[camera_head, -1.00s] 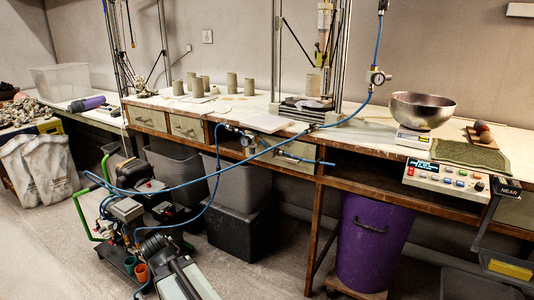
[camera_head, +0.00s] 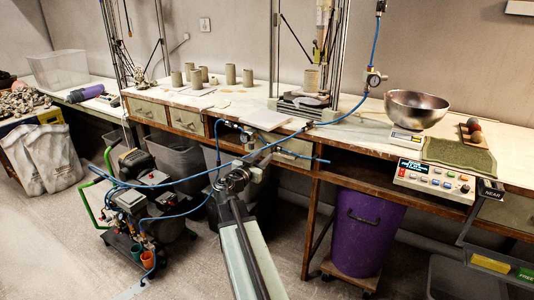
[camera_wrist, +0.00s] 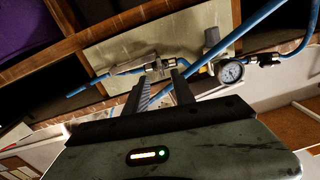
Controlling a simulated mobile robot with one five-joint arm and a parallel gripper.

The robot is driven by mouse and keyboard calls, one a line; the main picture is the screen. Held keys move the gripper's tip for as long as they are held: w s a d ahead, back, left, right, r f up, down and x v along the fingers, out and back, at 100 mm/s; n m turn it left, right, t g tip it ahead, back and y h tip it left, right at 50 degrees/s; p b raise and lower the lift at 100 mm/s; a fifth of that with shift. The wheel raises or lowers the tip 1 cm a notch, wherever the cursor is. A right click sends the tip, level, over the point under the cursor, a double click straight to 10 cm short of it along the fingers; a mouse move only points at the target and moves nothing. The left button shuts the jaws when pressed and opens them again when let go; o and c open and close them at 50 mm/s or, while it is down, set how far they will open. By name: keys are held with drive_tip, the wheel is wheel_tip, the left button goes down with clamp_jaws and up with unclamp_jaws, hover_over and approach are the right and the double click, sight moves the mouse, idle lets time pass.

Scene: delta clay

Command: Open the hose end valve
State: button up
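The hose end valve (camera_wrist: 152,66) is a silver fitting with a long lever, in line with a blue hose at the bench front. The lever lies roughly along the hose in the wrist view. In the head view the valve (camera_head: 278,150) is small and partly hidden by my arm. My gripper (camera_wrist: 160,86) is open, its two dark ridged fingers apart and pointing towards the valve. It looks close below the valve in the wrist view; I cannot tell whether it touches. In the head view my gripper (camera_head: 258,160) is in front of the bench drawers.
A pressure gauge (camera_wrist: 231,72) sits right of the valve. Blue hoses (camera_head: 160,183) loop across the left side. A compressor cart (camera_head: 135,200) stands on the floor at left. A purple bin (camera_head: 365,235) is under the bench.

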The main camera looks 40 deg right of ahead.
sight(271, 150)
drive_tip(key=x, duration=0.4)
drive_tip(key=shift+w+d, duration=0.1)
drive_tip(key=shift+d, duration=0.1)
clamp_jaws()
drive_tip(key=shift+a, duration=0.15)
